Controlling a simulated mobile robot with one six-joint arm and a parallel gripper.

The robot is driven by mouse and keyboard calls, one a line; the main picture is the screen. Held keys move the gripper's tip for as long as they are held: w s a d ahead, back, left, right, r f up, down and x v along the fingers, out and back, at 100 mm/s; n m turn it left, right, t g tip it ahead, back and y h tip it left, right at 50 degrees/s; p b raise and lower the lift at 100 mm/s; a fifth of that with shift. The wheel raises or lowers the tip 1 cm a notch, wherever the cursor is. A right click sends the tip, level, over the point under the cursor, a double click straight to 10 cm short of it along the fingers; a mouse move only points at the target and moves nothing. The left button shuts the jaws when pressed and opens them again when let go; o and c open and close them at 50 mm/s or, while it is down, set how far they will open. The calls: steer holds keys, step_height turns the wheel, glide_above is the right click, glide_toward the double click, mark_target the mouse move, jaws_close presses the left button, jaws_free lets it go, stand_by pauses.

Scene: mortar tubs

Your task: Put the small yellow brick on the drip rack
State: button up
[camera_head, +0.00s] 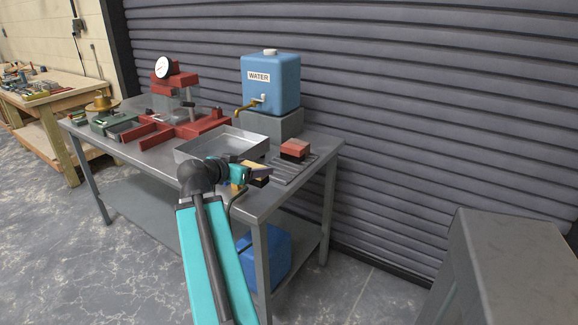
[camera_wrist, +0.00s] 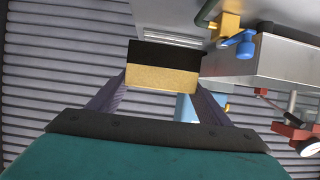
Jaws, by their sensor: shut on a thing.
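The small yellow brick (camera_head: 257,167) has a yellow part and a black part. In the wrist view the yellow brick (camera_wrist: 162,78) is between my two fingers, yellow side nearer the camera. My gripper (camera_head: 250,172) is shut on it, over the table's front edge area, partly hiding it in the head view. The drip rack (camera_head: 291,173) is a grey slatted rack lying on the table just right of my gripper. Its slats also show beyond the brick in the wrist view (camera_wrist: 172,39). I cannot tell whether the brick touches anything below.
A red and black brick (camera_head: 295,147) sits at the rack's back end. A metal tray (camera_head: 193,159) is left of the rack. Behind are a blue water tank (camera_head: 271,85) on a grey block (camera_head: 278,126) and a red press (camera_head: 178,82). The rack's front part looks clear.

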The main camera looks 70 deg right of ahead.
steer(key=shift+s+d+f+g, duration=0.1)
steer(key=shift+s+d+g, duration=0.25)
steer(key=shift+s, duration=0.5)
steer(key=shift+d+p, duration=0.2)
steer(key=shift+p, duration=0.3)
steer(key=shift+d+r+p, duration=0.2)
steer(key=shift+d+p, duration=0.1)
steer(key=shift+p, duration=0.4)
steer(key=d+p, duration=0.2)
steer(key=d, duration=0.2)
steer(key=d+f+p, duration=0.1)
steer(key=d+p, duration=0.1)
steer(key=d, duration=0.3)
steer(key=d+p, duration=0.2)
steer(key=d, duration=0.2)
steer(key=shift+w+d+f, duration=0.1)
steer(key=shift+d+f, duration=0.25)
steer(key=shift+f, duration=0.05)
steer(key=shift+d, duration=0.1)
